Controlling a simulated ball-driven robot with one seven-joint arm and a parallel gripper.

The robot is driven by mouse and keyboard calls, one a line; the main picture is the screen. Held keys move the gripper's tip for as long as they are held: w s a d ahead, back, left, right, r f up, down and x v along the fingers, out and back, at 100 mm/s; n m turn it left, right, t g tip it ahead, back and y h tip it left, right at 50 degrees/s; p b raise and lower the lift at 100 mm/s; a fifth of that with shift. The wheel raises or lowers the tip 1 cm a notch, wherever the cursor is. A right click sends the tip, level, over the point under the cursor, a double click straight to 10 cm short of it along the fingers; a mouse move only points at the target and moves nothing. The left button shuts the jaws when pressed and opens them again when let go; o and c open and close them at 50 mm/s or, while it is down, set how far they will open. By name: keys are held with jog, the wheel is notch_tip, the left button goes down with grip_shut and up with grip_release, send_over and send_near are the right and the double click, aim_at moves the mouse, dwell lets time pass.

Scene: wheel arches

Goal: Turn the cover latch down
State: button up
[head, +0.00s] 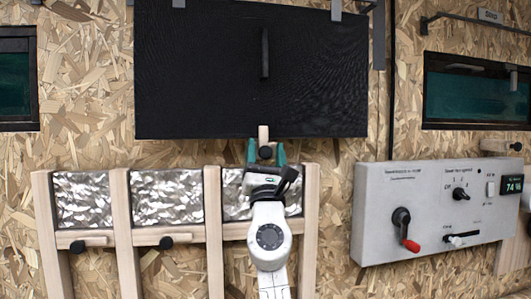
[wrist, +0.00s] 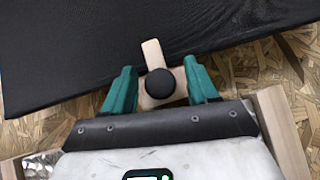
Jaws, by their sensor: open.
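The black cover (head: 200,70) hangs on the chipboard wall, with a dark upright handle (head: 265,52) on it. The cover latch is a small pale wooden bar (head: 263,132) with a round black knob at the cover's bottom edge. In the wrist view the latch (wrist: 152,53) stands nearly upright, its upper end over the cover's edge, and its black knob (wrist: 160,83) faces me. My gripper (head: 265,152) is open, its teal fingers on either side of the latch and knob. In the wrist view the fingers (wrist: 161,84) show small gaps beside the knob; contact is unclear.
Wooden-framed bays with crinkled silver panels (head: 82,199) stand below, with similar latches (head: 83,244) lying sideways. A grey control box (head: 430,195) with a red-tipped crank (head: 405,229) is at right. A dark window (head: 475,90) with another sideways latch (head: 500,146) is beyond.

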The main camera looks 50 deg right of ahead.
jog(key=c, duration=1)
